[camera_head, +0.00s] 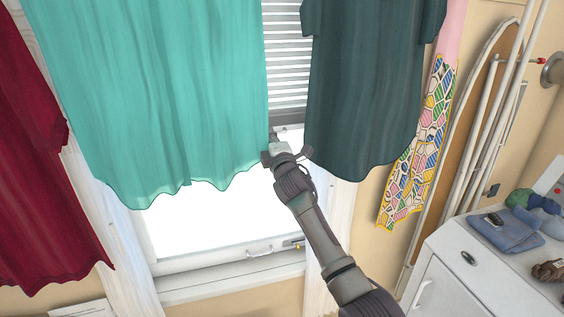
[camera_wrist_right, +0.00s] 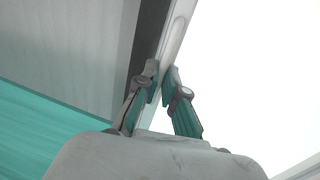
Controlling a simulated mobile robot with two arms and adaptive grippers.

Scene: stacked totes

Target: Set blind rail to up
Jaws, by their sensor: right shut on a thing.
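The window blind (camera_head: 287,60) hangs between two garments, with pale slats above a darker grey band near its lower end. My right gripper (camera_head: 272,137) is at the lower edge of the blind. In the right wrist view, the blind rail (camera_wrist_right: 178,32) is a pale bar beside a dark strip. The two teal-padded fingers of my right gripper (camera_wrist_right: 161,84) are shut on this rail, one on each side. Much of the blind is hidden behind the garments. My left gripper is not in view.
A teal garment (camera_head: 150,90) hangs close left of my gripper, a dark green one (camera_head: 365,90) close right. A red garment (camera_head: 35,160) hangs far left. The window handle (camera_head: 260,252) is below. An ironing board (camera_head: 470,130) and white cabinet (camera_head: 450,250) stand right.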

